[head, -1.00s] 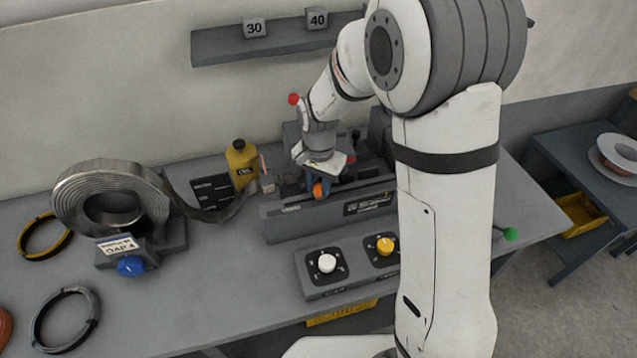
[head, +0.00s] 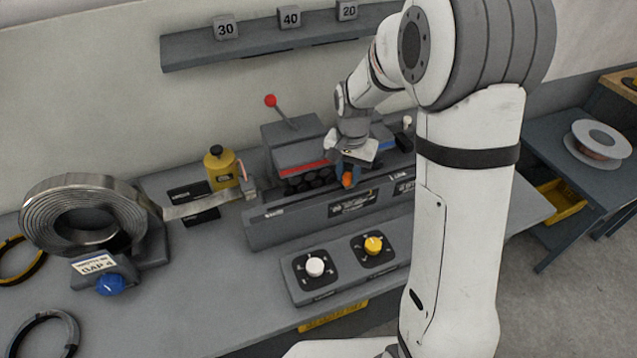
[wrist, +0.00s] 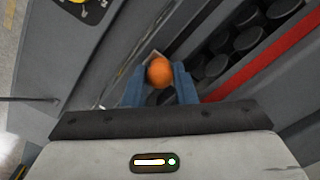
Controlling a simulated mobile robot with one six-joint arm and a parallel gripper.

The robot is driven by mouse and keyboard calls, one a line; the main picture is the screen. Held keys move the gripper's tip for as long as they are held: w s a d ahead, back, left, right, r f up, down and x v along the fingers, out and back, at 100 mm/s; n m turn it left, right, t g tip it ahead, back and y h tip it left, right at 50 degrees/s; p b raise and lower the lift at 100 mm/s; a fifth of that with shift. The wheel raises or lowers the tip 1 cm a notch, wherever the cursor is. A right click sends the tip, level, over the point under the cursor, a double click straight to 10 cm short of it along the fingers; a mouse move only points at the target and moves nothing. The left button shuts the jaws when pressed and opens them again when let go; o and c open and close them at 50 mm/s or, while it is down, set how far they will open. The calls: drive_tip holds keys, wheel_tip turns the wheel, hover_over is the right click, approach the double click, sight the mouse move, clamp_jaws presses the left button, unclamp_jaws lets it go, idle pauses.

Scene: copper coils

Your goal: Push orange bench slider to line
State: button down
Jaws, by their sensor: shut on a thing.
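The orange slider knob (head: 348,180) sits at the front rail of the bench machine (head: 330,212). In the wrist view the round orange knob (wrist: 159,72) is between the two blue fingers. My gripper (head: 349,168) is shut on it, pointing down. A white "LINE" label (head: 398,173) is on the rail to the right of the gripper. The fingers hide the slider's base, so I cannot tell its exact distance from a line mark.
A metal strip coil (head: 45,215) stands at the left, its strip running to the machine. A yellow bottle (head: 220,168) stands behind the strip. A red-tipped lever (head: 271,101) rises behind. White and yellow knobs (head: 373,244) are in front.

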drive_tip(key=w+d, duration=0.1)
drive_tip(key=d, duration=0.2)
drive_tip(key=w+d, duration=0.1)
drive_tip(key=d, duration=0.3)
drive_tip(key=w+d, duration=0.2)
drive_tip(key=d, duration=0.2)
drive_tip(key=shift+d+b, duration=0.15)
drive_tip(key=shift+b, duration=0.25)
drive_tip(key=c, duration=1.5)
unclamp_jaws()
drive_tip(key=shift+r, duration=0.15)
wheel_tip(320, 180, up, 8)
drive_tip(key=shift+f+b, duration=0.25)
drive_tip(key=shift+b, duration=0.35)
